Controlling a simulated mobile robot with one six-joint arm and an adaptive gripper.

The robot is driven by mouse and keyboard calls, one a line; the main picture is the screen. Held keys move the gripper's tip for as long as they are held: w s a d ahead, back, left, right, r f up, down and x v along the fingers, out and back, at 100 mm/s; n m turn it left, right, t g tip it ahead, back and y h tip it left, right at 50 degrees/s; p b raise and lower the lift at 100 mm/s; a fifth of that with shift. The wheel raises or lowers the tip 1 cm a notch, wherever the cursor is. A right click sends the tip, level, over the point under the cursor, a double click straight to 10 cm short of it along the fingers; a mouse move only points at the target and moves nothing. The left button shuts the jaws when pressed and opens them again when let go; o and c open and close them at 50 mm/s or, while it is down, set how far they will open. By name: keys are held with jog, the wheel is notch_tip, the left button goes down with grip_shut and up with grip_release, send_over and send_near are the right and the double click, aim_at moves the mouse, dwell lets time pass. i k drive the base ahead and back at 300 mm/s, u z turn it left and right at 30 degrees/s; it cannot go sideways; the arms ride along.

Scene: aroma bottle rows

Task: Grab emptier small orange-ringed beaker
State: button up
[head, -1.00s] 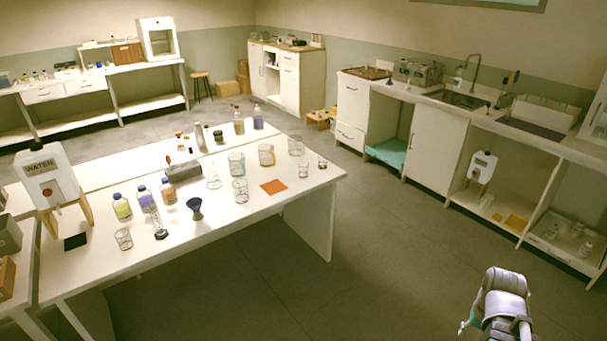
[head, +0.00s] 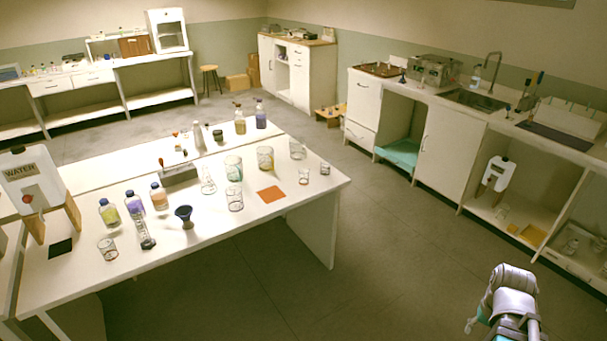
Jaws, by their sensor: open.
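Several clear glass beakers stand on the white table. A small beaker (head: 108,248) is near the front left edge, and a middle-sized one (head: 235,200) is left of the orange mat. Two small beakers, one (head: 303,176) and another (head: 325,168), stand near the right end. Larger beakers stand behind: one greenish (head: 233,168), one yellowish (head: 265,157) and one clear (head: 297,149). Orange rings and fill levels are too small to tell. Part of my arm shows at the lower right, over the floor and away from the table. I cannot make out gripper fingers.
A sink counter (head: 450,105) runs along the right. The floor (head: 390,250) between them is clear.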

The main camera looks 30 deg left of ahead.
aim_at(304, 177)
jog(key=u, duration=0.1)
jog(key=i, duration=0.85)
jog(key=u, duration=0.55)
jog(key=i, duration=0.55)
jog(key=u, duration=0.85)
jog(key=i, duration=0.6)
jog(key=u, duration=0.45)
jog(key=k, duration=0.9)
jog(key=u, duration=0.1)
